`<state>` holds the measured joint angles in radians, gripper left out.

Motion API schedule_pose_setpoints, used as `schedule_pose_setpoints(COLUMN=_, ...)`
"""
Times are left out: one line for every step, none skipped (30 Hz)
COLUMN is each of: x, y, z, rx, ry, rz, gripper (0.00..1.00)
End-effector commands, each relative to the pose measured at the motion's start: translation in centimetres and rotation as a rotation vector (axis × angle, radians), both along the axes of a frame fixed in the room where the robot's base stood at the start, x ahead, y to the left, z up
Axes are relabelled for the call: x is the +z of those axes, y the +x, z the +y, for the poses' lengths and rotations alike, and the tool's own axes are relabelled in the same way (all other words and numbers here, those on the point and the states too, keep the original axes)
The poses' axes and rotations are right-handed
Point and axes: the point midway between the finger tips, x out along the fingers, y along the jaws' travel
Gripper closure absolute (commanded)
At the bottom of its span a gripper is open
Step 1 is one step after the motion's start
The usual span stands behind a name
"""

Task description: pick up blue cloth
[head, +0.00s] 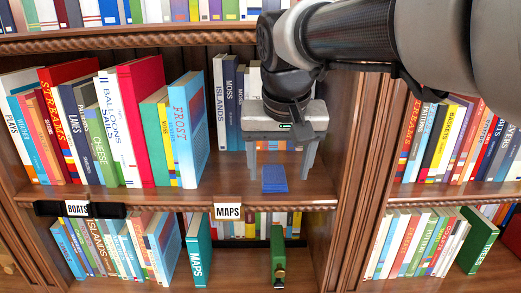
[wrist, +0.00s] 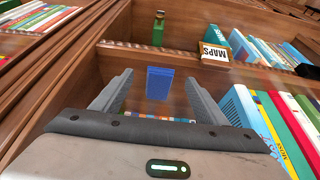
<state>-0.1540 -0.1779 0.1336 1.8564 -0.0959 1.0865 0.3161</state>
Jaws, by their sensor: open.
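The blue cloth (head: 274,179) is a small folded blue block lying near the front edge of the middle shelf, right of the upright books. It also shows in the wrist view (wrist: 158,84), between and just beyond the fingertips. My gripper (head: 279,170) points down over this shelf bay with its two grey fingers apart. In the wrist view my gripper (wrist: 157,80) is open and empty, with one finger on each side of the cloth's line. Whether a finger touches the shelf cannot be told.
A blue "Frost" book (head: 188,130) stands left of my gripper, with more books behind it. A wooden upright (head: 345,140) closes the bay on the right. Below are a "MAPS" label (head: 228,211), a teal book (head: 199,250) and a green object (head: 278,255).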

Motion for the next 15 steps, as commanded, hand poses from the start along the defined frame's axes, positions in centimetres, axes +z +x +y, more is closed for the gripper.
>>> schedule_pose_setpoints(x=0.0, y=1.0, z=0.0, rx=-0.001, ry=-0.001, rz=0.003, gripper=0.33)
schedule_pose_setpoints(x=0.0, y=1.5, z=0.0, rx=0.0, ry=-0.001, rz=0.002, gripper=0.33)
schedule_pose_setpoints(x=0.0, y=2.1, z=0.0, rx=0.0, ry=0.0, rz=0.002, gripper=0.33)
schedule_pose_setpoints(x=0.0, y=2.5, z=0.0, rx=0.0, ry=0.0, rz=0.002, gripper=0.33)
schedule_pose_setpoints(x=0.1, y=2.8, z=0.0, rx=0.001, ry=0.0, rz=0.001, gripper=0.33)
schedule_pose_setpoints(x=0.0, y=3.1, z=0.0, rx=0.001, ry=0.0, rz=0.0, gripper=0.33)
schedule_pose_setpoints(x=0.0, y=3.3, z=0.0, rx=0.001, ry=0.0, rz=0.0, gripper=0.33)
schedule_pose_setpoints(x=0.0, y=3.4, z=0.0, rx=0.001, ry=0.0, rz=0.0, gripper=0.33)
schedule_pose_setpoints(x=0.0, y=3.6, z=0.0, rx=0.001, ry=0.0, rz=0.0, gripper=0.33)
schedule_pose_setpoints(x=0.0, y=3.8, z=0.0, rx=0.001, ry=0.0, rz=0.0, gripper=0.33)
schedule_pose_setpoints(x=0.0, y=4.1, z=0.0, rx=0.001, ry=0.0, rz=0.0, gripper=0.33)
schedule_pose_setpoints(x=0.0, y=4.6, z=0.0, rx=0.0, ry=0.0, rz=0.0, gripper=0.33)
schedule_pose_setpoints(x=-0.4, y=4.8, z=0.0, rx=0.001, ry=0.0, rz=0.002, gripper=0.33)
schedule_pose_setpoints(x=-1.0, y=4.9, z=0.0, rx=0.001, ry=0.0, rz=0.003, gripper=0.33)
schedule_pose_setpoints(x=-1.7, y=5.1, z=0.0, rx=0.001, ry=0.0, rz=0.003, gripper=0.33)
